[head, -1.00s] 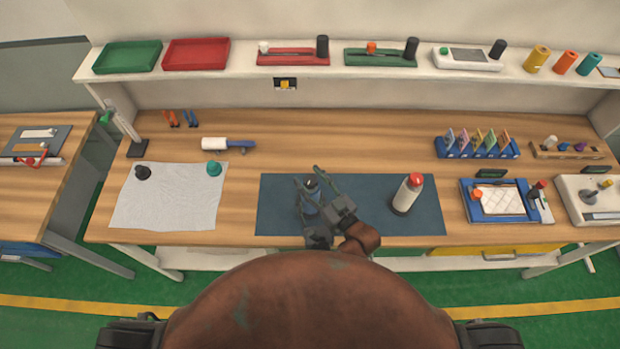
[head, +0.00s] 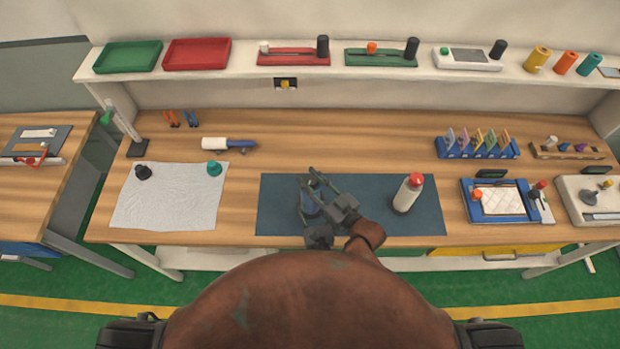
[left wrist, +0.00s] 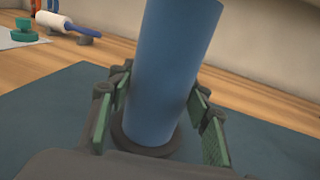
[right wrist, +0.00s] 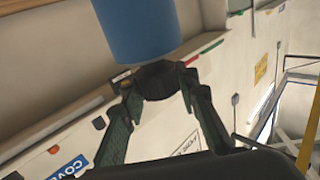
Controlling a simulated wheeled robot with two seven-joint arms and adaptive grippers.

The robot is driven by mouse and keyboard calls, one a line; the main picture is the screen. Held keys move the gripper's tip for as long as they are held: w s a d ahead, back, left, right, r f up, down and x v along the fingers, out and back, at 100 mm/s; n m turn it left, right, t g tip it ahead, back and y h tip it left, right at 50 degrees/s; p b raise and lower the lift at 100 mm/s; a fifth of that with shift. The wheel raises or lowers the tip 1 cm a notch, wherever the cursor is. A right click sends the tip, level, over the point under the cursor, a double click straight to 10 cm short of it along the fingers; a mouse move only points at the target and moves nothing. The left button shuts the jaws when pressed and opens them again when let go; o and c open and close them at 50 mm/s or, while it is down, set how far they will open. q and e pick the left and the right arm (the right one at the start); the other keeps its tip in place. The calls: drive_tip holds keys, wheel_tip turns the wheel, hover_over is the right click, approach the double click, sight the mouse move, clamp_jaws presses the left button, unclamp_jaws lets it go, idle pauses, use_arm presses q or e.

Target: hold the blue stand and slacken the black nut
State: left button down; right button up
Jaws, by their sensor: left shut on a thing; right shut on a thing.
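The blue stand (head: 311,205) is an upright blue cylinder on the dark mat (head: 270,215). In the left wrist view the stand (left wrist: 170,75) has a dark round foot on the mat. My left gripper (left wrist: 163,98) is shut on it low down, one finger on each side; the head view mostly hides these fingers. The black nut (right wrist: 158,80) sits at the stand's top end in the right wrist view. My right gripper (head: 309,178) is shut on the nut, with its fingers on opposite sides of it, also seen in the right wrist view (right wrist: 160,92).
A white bottle with a red cap (head: 407,195) stands on the mat to the right. A pale sheet (head: 180,205) with a black and a green knob lies at the left. A blue rack (head: 477,150) and a blue tray (head: 470,208) are farther right.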

use_arm(q)
drive_tip(key=shift+r, duration=0.15)
use_arm(e)
drive_tip(key=shift+n+g+y, duration=0.3)
drive_tip(key=shift+n+y, duration=0.1)
drive_tip(key=o, duration=1.2)
drive_tip(key=shift+d, duration=0.1)
use_arm(q)
drive_tip(key=shift+d, duration=0.1)
use_arm(e)
drive_tip(key=v, duration=1.2)
use_arm(q)
drive_tip(key=c, duration=0.9)
unclamp_jaws()
drive_tip(key=shift+c, duration=0.2)
